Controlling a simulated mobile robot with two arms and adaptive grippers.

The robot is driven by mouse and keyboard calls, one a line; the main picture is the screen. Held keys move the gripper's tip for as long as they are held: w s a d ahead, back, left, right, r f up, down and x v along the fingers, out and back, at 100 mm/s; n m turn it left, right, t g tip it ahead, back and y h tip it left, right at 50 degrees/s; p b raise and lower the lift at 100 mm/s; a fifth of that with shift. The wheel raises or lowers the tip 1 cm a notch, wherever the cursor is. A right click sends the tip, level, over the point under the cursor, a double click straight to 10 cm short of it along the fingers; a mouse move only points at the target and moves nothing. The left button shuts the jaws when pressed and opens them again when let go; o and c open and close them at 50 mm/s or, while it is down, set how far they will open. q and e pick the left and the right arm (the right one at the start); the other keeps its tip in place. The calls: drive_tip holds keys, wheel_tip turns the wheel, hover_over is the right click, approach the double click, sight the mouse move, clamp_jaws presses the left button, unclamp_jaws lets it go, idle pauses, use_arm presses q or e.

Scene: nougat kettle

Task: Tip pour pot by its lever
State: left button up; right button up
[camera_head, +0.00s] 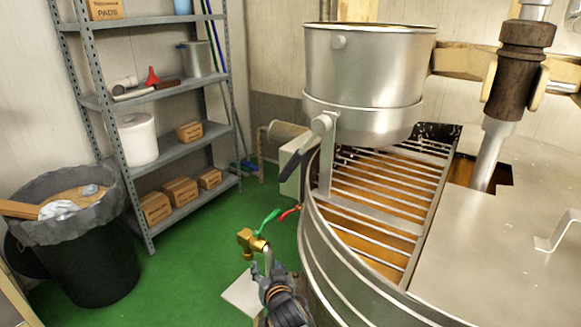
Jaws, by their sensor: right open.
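The pour pot (364,70) is a steel drum with a rounded lower part, and it stands upright above the slatted grate of the big kettle. Its lever (293,164) has a dark grip and slopes down and left from a pivot on the pot's left side. My right gripper (266,270) is at the bottom middle, open and empty. In the picture it is well below the lever and apart from it. My left gripper is not in view.
The kettle (318,235) fills the right, with a bar grate (385,190) and a stirrer shaft (490,155). A brass valve (250,241) with green and red handles shows just above my gripper. A bin (85,260) and shelves (165,92) stand left; green floor between is clear.

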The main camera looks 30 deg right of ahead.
wheel_tip(320, 180, up, 10)
drive_tip(key=d+m+t+h, duration=0.1)
drive_tip(key=d+m+h, duration=0.1)
drive_tip(key=d, duration=0.1)
drive_tip(key=m+t+h, duration=0.1)
drive_tip(key=m+h, duration=0.2)
drive_tip(key=m, duration=0.1)
approach(290, 171)
drive_tip(key=shift+n, duration=0.3)
drive_tip(key=p+x, duration=0.2)
drive_tip(key=x, duration=0.8)
drive_tip(key=shift+r+p, duration=0.1)
drive_tip(key=shift+p, duration=0.2)
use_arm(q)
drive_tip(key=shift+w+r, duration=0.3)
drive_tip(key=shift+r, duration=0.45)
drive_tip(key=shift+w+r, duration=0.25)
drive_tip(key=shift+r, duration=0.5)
use_arm(e)
drive_tip(key=shift+w+d, duration=0.3)
drive_tip(key=shift+w, duration=0.25)
drive_tip(key=shift+c, duration=0.4)
clamp_jaws()
